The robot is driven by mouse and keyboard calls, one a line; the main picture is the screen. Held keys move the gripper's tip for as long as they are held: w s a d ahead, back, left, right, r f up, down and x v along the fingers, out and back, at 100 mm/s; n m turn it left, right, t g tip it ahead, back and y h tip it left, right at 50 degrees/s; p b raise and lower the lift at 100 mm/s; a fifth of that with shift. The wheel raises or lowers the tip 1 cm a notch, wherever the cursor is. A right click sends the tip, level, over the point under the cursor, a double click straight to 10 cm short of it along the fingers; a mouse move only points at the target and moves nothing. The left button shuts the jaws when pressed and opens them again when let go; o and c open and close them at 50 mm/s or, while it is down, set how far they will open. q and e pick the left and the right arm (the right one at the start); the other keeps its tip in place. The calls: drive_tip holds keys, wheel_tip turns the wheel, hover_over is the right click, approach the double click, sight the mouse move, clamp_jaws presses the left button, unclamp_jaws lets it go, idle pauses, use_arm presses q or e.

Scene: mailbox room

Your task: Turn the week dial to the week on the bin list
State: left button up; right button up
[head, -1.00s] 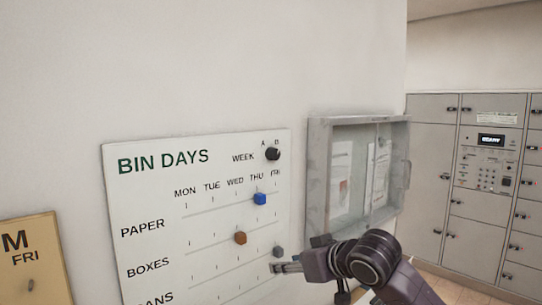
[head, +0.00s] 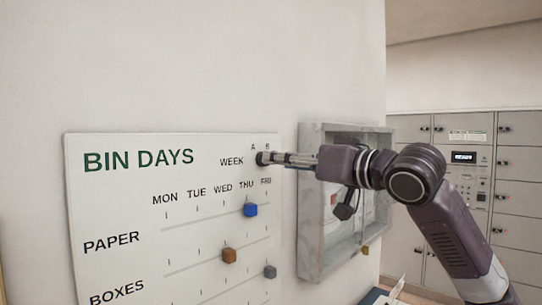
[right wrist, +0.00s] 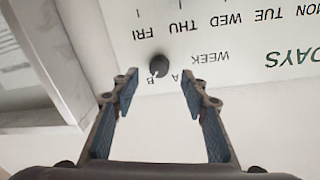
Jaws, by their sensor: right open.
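The week dial (head: 262,158) is a small black knob at the top right of the white BIN DAYS board (head: 120,190), beside the word WEEK and below the letters A and B. In the right wrist view the dial (right wrist: 159,66) appears upside down; its small pale mark seems to face the B side, though it is tiny. My right gripper (head: 290,159) is open and level with the dial. In the right wrist view its fingers (right wrist: 158,88) are spread to either side of the dial's line, with the dial beyond the tips. My left gripper is out of view. No readable bin list shows.
A grey glass-fronted case (head: 312,205) hangs right of the board, behind my right arm. Blue (head: 250,210), brown (head: 229,256) and grey (head: 270,272) sliders sit on the board's rows below the dial. Grey lockers (head: 450,230) stand at the right.

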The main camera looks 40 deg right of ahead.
use_arm(q)
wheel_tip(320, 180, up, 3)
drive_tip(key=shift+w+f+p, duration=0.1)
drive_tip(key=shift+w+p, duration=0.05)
drive_tip(key=shift+p, duration=0.8)
use_arm(e)
drive_tip(key=w, duration=0.4)
drive_tip(key=shift+w+f, duration=0.1)
drive_tip(key=shift+w, duration=0.05)
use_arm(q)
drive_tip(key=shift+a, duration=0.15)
use_arm(e)
drive_tip(key=shift+c, duration=0.3)
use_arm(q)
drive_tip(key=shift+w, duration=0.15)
use_arm(e)
clamp_jaws()
